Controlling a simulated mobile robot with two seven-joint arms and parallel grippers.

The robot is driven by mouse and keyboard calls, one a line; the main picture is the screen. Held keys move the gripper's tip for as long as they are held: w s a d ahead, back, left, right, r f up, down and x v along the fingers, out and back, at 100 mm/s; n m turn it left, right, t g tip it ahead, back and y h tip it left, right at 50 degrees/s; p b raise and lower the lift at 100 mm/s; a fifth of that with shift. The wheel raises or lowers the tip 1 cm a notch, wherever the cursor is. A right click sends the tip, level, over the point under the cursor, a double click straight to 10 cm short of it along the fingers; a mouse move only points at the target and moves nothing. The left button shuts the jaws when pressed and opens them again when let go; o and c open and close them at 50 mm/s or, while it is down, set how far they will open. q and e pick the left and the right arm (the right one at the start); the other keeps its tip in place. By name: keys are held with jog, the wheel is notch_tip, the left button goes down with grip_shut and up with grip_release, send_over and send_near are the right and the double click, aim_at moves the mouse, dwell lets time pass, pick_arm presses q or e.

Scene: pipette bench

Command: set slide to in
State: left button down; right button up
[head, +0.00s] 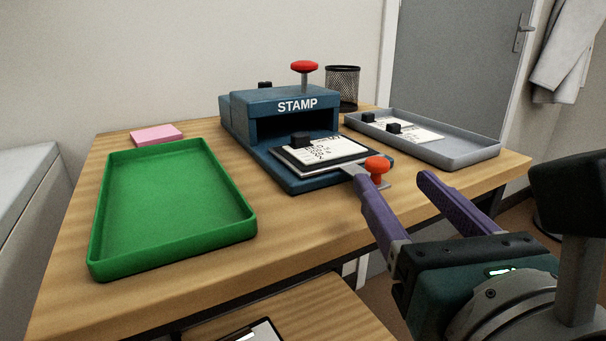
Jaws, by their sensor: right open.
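The blue stamp machine (236,117) stands on the wooden table, with a red knob (304,66) on a post on top. Its slide (284,168) is pulled out in front of the dark opening. A printed card (318,153) with a small black block (300,139) lies on the slide. A red ball knob (377,165) sits at the slide's front right end, on a metal handle. My right gripper (396,184) is open, its purple fingers spread just in front of the red ball knob. Whether a finger touches the knob or handle I cannot tell. My left gripper is not in view.
An empty green tray (247,222) lies at the left, with a pink pad (157,134) behind it. A grey tray (475,155) holding cards and black blocks lies at the right. A black mesh cup (342,88) stands behind the machine.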

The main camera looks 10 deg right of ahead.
jog(key=shift+w, duration=0.45)
jog(key=b, duration=0.2)
send_near(369, 149)
jog(key=w, duration=0.1)
jog(key=w+a+r, duration=0.1)
jog(key=w, duration=0.1)
jog(key=w+r, duration=0.1)
jog(key=shift+w+a+r, duration=0.15)
jog(key=shift+a, duration=0.25)
jog(key=shift+c, duration=0.3)
grip_shut()
